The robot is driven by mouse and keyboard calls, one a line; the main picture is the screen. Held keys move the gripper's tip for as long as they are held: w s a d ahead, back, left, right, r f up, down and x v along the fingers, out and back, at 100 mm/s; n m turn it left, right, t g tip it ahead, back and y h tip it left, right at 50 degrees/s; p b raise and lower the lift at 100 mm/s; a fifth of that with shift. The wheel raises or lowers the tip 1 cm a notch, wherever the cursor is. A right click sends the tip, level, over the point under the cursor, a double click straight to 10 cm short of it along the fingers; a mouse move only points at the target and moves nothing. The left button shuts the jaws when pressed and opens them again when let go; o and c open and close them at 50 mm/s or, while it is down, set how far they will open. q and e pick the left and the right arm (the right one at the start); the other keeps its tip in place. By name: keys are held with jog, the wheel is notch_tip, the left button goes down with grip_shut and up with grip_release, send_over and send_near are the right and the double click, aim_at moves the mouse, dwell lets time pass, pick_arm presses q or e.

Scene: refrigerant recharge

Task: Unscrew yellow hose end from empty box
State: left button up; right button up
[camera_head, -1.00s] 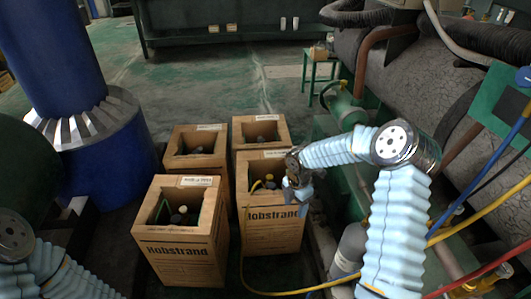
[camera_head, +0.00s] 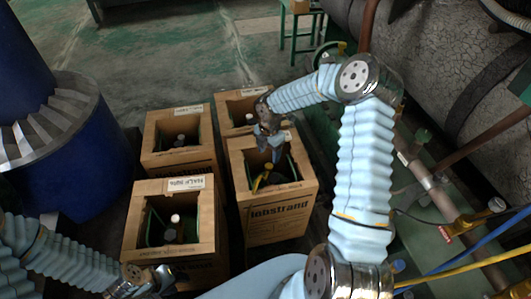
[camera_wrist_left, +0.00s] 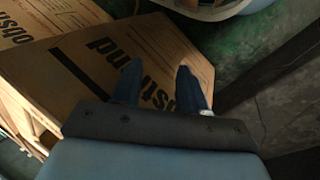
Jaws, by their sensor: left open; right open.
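The yellow hose end (camera_head: 261,179) shows as a short yellow curve inside the open top of the front right cardboard box (camera_head: 284,210), by a dark cylinder top. I cannot tell whether it is screwed on. My right gripper (camera_head: 275,156) points down over the back of that box's opening, open, just above and behind the yellow hose. I see no contact. My left gripper (camera_head: 166,279) is open and empty, low in front of the front left box (camera_head: 207,240). In the left wrist view its fingers (camera_wrist_left: 157,85) stand apart before a printed box face (camera_wrist_left: 140,50).
Two more boxes stand behind, at back left (camera_head: 205,160) and back right (camera_head: 224,107). A blue drum (camera_head: 80,165) stands at the left. Pipes and a large tank (camera_head: 440,60) fill the right. Yellow and blue hoses (camera_head: 470,266) run at lower right.

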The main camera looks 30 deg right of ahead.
aim_at(269, 165)
notch_tip(269, 165, down, 5)
jog(key=shift+r, duration=0.1)
notch_tip(269, 165, down, 3)
jog(key=b, duration=0.2)
jog(key=shift+b, duration=0.3)
jog(key=c, duration=1.1)
